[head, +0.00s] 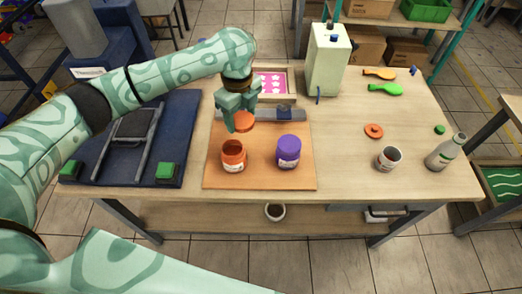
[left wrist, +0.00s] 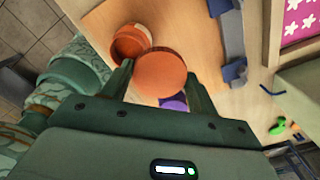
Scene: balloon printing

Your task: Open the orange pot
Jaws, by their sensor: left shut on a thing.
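The orange pot (head: 233,157) stands upright and open on the orange-brown board, its dark inside showing. It also shows in the left wrist view (left wrist: 131,42). My left gripper (head: 238,118) is shut on the orange lid (head: 244,122), holding it above and just behind the pot, apart from it. In the left wrist view the round lid (left wrist: 160,75) sits between the two fingers and partly covers the pot. My right gripper is not in view.
A purple pot (head: 288,152) with its lid on stands right of the orange pot on the board (head: 260,180). A tall pale container (head: 328,62) stands behind.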

